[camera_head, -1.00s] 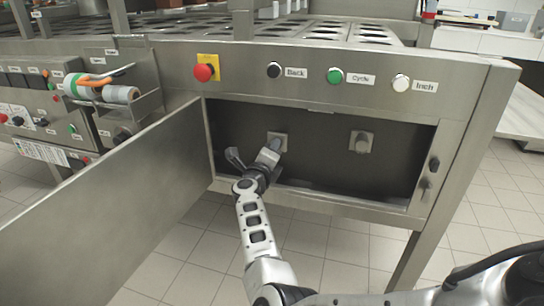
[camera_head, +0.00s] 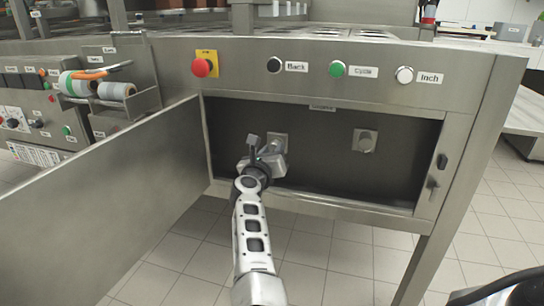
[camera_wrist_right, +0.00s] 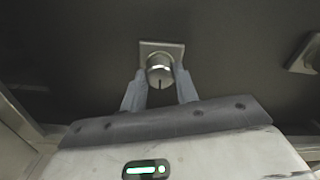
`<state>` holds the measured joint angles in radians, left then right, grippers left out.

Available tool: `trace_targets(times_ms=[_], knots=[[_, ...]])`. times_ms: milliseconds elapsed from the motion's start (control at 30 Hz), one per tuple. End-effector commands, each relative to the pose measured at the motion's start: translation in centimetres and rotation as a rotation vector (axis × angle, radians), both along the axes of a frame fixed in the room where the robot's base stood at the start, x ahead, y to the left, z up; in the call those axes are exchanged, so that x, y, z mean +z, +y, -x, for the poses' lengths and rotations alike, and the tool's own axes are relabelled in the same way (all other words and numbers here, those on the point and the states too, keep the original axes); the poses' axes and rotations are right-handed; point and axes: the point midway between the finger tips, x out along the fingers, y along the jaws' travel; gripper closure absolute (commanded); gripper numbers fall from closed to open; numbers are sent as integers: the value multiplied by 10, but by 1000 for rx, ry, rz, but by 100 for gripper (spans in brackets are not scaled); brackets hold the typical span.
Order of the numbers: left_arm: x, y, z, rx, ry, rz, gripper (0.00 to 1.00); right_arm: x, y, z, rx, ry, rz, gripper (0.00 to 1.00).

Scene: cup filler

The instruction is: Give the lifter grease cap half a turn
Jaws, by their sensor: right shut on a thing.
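Two round metal caps on square plates sit on the dark back wall of an open cabinet bay. The left cap (camera_wrist_right: 159,72) has a dark mark on its face, seen in the wrist view. In the head view it is mostly hidden behind my right gripper (camera_head: 270,150). My right gripper's two fingers (camera_wrist_right: 160,90) are shut on the left cap, one on each side. The right cap (camera_head: 365,141) stands free; its plate edge shows at the right of the wrist view (camera_wrist_right: 306,54). I cannot read which cap is the lifter's. My left gripper is not in view.
The cabinet door (camera_head: 110,200) hangs open on the left, beside my right arm. The bay's lower lip (camera_head: 320,203) runs below the caps. A red button (camera_head: 202,67) and other buttons sit on the panel above. A latch (camera_head: 436,172) is on the right post.

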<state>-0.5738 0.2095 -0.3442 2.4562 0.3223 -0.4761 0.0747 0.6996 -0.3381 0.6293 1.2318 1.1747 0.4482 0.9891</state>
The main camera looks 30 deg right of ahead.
Motion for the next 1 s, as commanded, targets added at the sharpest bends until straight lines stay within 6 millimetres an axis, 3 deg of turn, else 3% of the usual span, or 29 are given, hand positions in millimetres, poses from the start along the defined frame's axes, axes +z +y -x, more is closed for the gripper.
trace_targets(times_ms=[700,733,800,1000], knots=[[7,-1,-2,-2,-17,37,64,-1,1,0,0,-59,-54,93],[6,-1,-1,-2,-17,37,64,-1,1,0,0,-59,-54,67],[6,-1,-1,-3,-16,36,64,-1,1,0,0,-59,-54,48],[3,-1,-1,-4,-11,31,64,0,0,0,1,-59,-52,48]])
